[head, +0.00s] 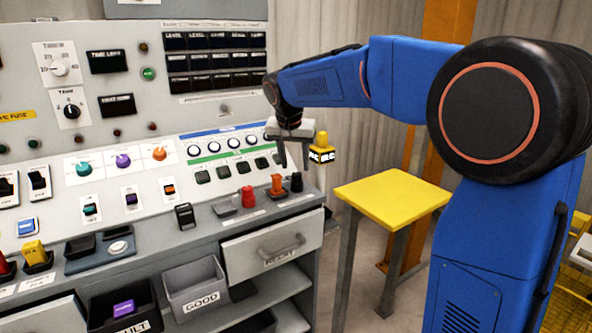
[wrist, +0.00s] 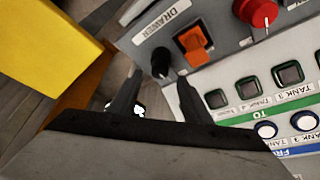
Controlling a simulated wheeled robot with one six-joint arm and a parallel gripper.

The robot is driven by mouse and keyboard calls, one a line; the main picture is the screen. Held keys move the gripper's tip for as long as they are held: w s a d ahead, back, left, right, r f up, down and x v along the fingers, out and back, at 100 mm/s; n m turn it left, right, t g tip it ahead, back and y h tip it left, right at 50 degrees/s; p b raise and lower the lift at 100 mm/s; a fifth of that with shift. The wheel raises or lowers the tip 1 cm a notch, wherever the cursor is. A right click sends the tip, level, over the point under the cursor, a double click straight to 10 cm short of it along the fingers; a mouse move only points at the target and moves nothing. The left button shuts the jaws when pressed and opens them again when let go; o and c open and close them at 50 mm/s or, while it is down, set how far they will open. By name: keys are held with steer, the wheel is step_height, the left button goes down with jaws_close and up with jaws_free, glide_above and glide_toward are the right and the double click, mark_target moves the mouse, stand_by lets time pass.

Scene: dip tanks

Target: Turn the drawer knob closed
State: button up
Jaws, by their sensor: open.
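The drawer knob is a small black knob (head: 296,182) at the right end of the console's lower ledge. In the wrist view the black knob (wrist: 161,61) stands beside a label reading DRAWER (wrist: 163,25). My gripper (head: 294,156) hangs above it with the fingers pointing down. In the wrist view my gripper (wrist: 159,84) is open and empty, and the knob shows just beyond and between the fingertips. They look apart from the knob. Its pointer direction is too small to tell.
An orange switch (head: 277,185) stands close beside the knob, with a red knob (head: 248,197) further left. A grey drawer front (head: 240,262) with a handle is below. A yellow table (head: 390,200) stands to the right, and a bin marked GOOD (head: 194,286) sits lower left.

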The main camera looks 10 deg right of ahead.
steer(key=v, duration=1.3)
steer(key=shift+r, duration=0.1)
steer(key=s+d+f+n, duration=0.2)
steer(key=s+f, duration=0.6)
steer(key=s, duration=0.4)
steer(key=s+d+f+n+y, duration=0.1)
steer(key=s+d+f, duration=0.4)
steer(key=s+f, duration=0.4)
steer(key=s+d+f+n+y, duration=0.1)
steer(key=s+f, duration=0.7)
steer(key=s, duration=0.8)
steer(key=d+n, duration=0.1)
steer(key=d, duration=0.1)
steer(key=shift+d+f+n+t, duration=0.2)
steer(key=shift+d+n+t, duration=0.1)
steer(key=shift+t, duration=0.1)
